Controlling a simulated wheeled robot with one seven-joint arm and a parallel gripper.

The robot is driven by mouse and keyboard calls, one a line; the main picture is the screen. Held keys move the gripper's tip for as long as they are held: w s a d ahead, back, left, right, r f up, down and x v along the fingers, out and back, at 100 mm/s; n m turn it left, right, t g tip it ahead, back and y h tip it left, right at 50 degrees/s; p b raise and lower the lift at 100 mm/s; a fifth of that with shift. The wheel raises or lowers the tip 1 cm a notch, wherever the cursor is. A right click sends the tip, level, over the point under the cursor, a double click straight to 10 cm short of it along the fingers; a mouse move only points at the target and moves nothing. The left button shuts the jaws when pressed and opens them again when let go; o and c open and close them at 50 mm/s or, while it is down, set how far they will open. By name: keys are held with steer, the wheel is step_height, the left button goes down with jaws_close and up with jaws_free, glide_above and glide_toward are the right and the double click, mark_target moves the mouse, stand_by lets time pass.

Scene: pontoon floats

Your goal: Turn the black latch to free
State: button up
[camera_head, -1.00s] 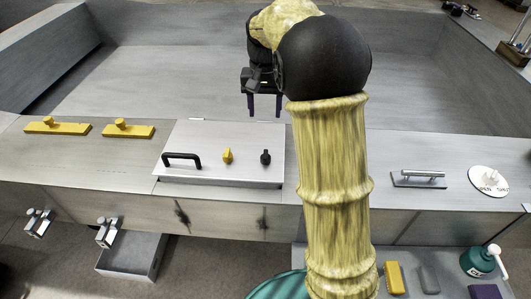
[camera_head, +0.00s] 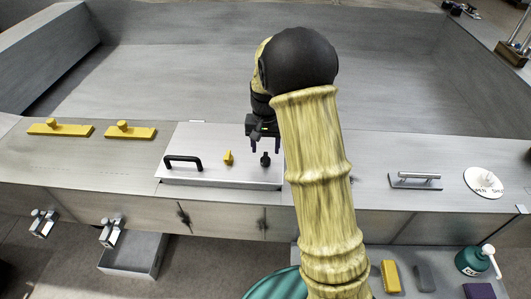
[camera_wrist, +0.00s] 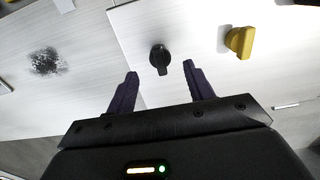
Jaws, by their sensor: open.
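The black latch (camera_head: 265,159) is a small knob on the right part of a pale metal lid. It also shows in the wrist view (camera_wrist: 159,58), ahead of my fingertips and roughly between their lines, with its narrow end pointing toward my gripper. My gripper (camera_head: 265,147) is open and empty, close to the latch in the head view. In the wrist view my gripper (camera_wrist: 160,72) has its two dark fingers spread, one on each side of the latch's narrow end, with visible gaps. I cannot tell whether the fingertips reach the latch's height.
A yellow latch (camera_head: 228,157) stands left of the black one; it also shows in the wrist view (camera_wrist: 239,42). A black handle (camera_head: 183,162) is on the lid's left. The lid (camera_head: 212,140) lies on a metal deck. A metal handle (camera_head: 415,180) and a white dial (camera_head: 485,182) are far right.

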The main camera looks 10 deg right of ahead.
mark_target(265, 156)
steer(key=shift+f+p, duration=0.5)
steer(key=shift+f, duration=1.85)
steer(key=c, duration=1)
steer(key=shift+o, duration=0.2)
steer(key=shift+m, duration=0.4)
steer(key=m, duration=0.7)
steer(key=shift+r+m+p, duration=0.1)
steer(key=shift+m+p, duration=0.25)
steer(key=shift+m, duration=0.05)
steer(key=m+p, duration=0.1)
steer(key=m, duration=0.4)
steer(key=shift+p, duration=0.4)
steer(key=shift+m+p, duration=0.8)
steer(key=shift+m, duration=1.4)
